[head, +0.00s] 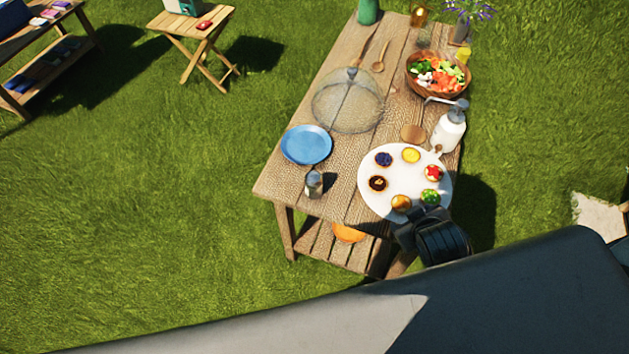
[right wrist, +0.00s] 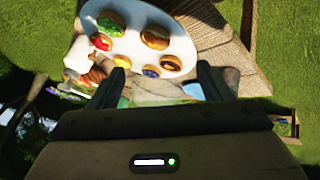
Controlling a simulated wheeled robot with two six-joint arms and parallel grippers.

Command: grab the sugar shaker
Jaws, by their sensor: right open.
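The sugar shaker (head: 314,184), a small glass jar with a metal top, stands upright near the table's front left corner, just below the blue plate. My right gripper (head: 418,224) is over the front right edge of the table, by the white platter (head: 375,201). It is well to the right of the shaker and apart from it. In the right wrist view its two fingers (right wrist: 146,82) are spread with nothing held between them. I cannot make out the shaker in that view. My left gripper is not in view.
The platter, also in the right wrist view (right wrist: 133,47), holds several tarts. A blue plate (head: 306,145) and a mesh dome (head: 347,101) lie behind the shaker. A white pump bottle (head: 449,130) and salad bowl (head: 409,72) stand at the right. Bare wood separates shaker and platter.

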